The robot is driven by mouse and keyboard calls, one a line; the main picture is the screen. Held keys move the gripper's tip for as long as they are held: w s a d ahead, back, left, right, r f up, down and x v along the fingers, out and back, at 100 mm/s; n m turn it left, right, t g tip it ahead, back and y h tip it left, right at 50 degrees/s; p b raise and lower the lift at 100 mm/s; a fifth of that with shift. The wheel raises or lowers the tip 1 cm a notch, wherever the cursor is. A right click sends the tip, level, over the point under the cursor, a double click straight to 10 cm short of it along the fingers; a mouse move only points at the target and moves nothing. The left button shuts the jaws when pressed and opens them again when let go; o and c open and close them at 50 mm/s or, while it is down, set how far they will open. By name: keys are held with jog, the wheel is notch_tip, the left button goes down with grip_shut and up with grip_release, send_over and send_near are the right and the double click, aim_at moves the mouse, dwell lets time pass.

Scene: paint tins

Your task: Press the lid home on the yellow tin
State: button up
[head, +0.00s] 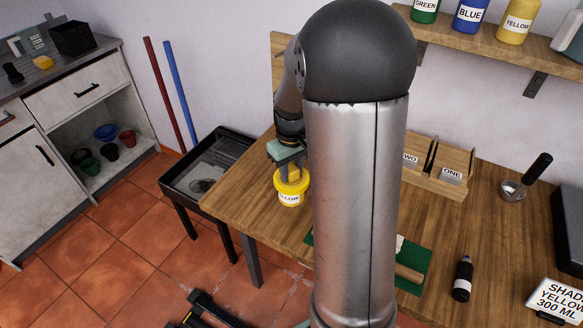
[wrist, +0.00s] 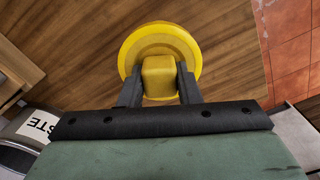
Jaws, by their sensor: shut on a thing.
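The yellow tin (head: 291,197), with a label partly reading "LOW", stands upright near the left end of the wooden bench. Its yellow lid (head: 292,181) is on top; I cannot tell whether it sits fully flush. In the wrist view the lid (wrist: 133,47) is a round disc with a yellow block-shaped knob (wrist: 158,77) at its middle. My gripper (wrist: 159,82) is shut on this knob, one dark finger on each side. In the head view my gripper (head: 291,174) comes down on the lid from above. The tin body is hidden under the lid in the wrist view.
A black-framed stand (head: 208,170) adjoins the bench's left end. Right of my arm are wooden holders labelled ONE (head: 450,176) and WO, a green mat (head: 413,258), a dark bottle (head: 463,279) and a scoop (head: 525,180).

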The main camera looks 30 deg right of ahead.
aim_at(291, 168)
jog(key=shift+f, duration=0.15)
jog(key=o, duration=0.9)
jog(key=shift+o, duration=0.2)
notch_tip(291, 168, up, 17)
jog(key=shift+r, duration=0.2)
jog(key=s+a+f, duration=0.5)
jog(key=s+a, duration=0.2)
jog(key=s, duration=0.2)
jog(key=s+a+f+m, duration=0.1)
jog(key=s+a+f, duration=0.5)
jog(key=s, duration=0.4)
jog(key=shift+a+f, duration=0.15)
jog(key=shift+a, duration=0.2)
